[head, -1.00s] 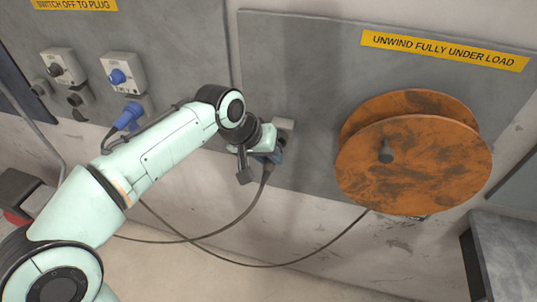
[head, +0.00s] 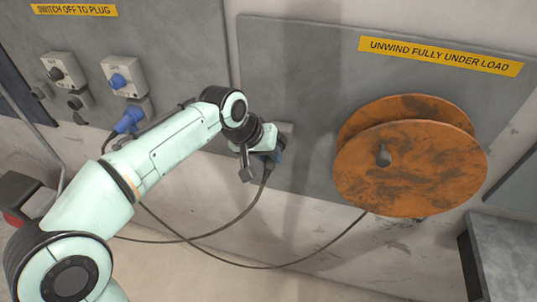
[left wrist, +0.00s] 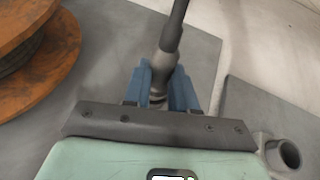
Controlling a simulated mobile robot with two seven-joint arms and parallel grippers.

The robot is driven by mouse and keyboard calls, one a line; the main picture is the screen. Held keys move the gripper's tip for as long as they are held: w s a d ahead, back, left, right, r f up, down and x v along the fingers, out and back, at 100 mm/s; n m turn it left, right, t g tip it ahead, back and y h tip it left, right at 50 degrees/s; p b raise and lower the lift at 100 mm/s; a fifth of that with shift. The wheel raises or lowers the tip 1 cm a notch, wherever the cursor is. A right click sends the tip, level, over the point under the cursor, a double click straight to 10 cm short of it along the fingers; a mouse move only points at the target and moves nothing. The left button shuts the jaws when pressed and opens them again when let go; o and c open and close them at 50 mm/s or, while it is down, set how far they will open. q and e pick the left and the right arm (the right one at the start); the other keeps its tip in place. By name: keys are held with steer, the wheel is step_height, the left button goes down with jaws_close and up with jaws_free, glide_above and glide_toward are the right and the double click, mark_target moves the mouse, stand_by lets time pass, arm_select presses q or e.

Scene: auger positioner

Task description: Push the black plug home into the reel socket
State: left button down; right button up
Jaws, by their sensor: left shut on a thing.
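My left gripper (head: 270,157) is shut on the plug in front of the right-hand wall panel. In the left wrist view its two blue fingers (left wrist: 162,88) close on either side of the dark grey plug (left wrist: 163,66). A cable leaves the plug and hangs down in the head view. A small grey box (head: 286,128), perhaps the reel socket, shows behind the gripper and is mostly covered. The plug's front end is hidden, so I cannot tell how deep it sits. The orange cable reel (head: 415,165) is to the right. My right gripper is not in view.
Two switch boxes are at the left, one with a blue knob (head: 118,80); a blue plug (head: 131,118) sits below it. Loose cable (head: 250,266) loops below the panel. A grey block (head: 505,255) stands at lower right.

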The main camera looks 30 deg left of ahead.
arm_select(q)
steer(key=shift+w+a+p, duration=0.2)
steer(key=shift+w+p, duration=0.35)
steer(key=shift+w, duration=0.25)
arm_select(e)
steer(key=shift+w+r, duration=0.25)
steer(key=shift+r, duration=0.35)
arm_select(q)
steer(key=c, duration=0.8)
jaws_free()
steer(key=shift+w, duration=0.15)
steer(key=shift+c, duration=0.2)
steer(key=p+v, duration=0.1)
steer(key=v, duration=1.2)
steer(key=shift+r+p, duration=0.15)
steer(key=shift+p, duration=0.2)
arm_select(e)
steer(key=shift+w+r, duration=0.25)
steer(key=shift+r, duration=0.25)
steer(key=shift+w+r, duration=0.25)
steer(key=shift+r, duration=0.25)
